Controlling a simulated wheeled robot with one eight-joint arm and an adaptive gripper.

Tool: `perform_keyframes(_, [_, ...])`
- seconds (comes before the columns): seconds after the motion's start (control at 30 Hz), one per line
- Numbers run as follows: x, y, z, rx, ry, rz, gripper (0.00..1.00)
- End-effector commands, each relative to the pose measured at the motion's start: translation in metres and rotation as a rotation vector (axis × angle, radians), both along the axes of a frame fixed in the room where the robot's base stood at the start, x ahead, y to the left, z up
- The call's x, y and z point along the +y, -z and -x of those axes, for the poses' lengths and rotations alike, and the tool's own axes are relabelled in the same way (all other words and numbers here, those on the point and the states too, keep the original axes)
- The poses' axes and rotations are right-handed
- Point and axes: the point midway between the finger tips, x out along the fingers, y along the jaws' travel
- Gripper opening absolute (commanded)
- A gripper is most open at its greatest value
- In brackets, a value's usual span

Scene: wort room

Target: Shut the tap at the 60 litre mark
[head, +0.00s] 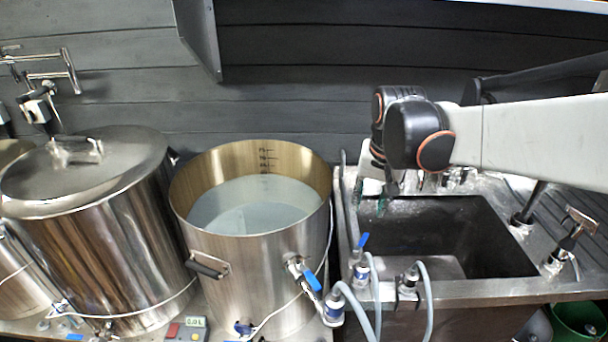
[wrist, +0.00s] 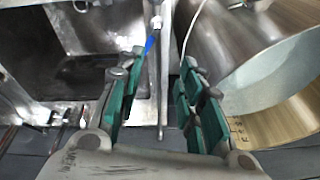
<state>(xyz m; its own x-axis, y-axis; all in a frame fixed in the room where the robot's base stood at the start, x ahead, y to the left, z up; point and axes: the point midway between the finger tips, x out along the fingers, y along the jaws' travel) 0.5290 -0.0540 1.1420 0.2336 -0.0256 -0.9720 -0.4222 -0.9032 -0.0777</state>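The open steel kettle (head: 245,255) stands left of the sink in the head view, with pale liquid (head: 250,205) inside. Dark marks (head: 266,158) run down its back inner wall; their numbers are too small to read, and the liquid surface lies just below them. A blue-handled tap (head: 362,242) stands at the sink's near left edge. Its blue lever (wrist: 150,45) seems to show beyond my fingers in the wrist view. My gripper (head: 370,203) is over the sink's back left side, its green-padded fingers (wrist: 160,100) apart, with nothing held.
Another blue-lever valve (head: 312,281) sits on the kettle's front. Grey hoses (head: 428,300) run beside the sink (head: 440,235). A lidded steel pot (head: 100,240) stands at left. A small display box (head: 190,328) lies in front. A green bucket (head: 580,320) is at lower right.

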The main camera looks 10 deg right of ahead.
Motion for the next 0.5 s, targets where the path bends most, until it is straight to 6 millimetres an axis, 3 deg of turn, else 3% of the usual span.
perform_keyframes(0.3, [-0.030, 0.036, -0.063, 0.136, 0.162, -0.038, 0.34])
perform_keyframes(0.5, [-0.045, 0.061, -0.088, 0.202, 0.242, -0.053, 0.34])
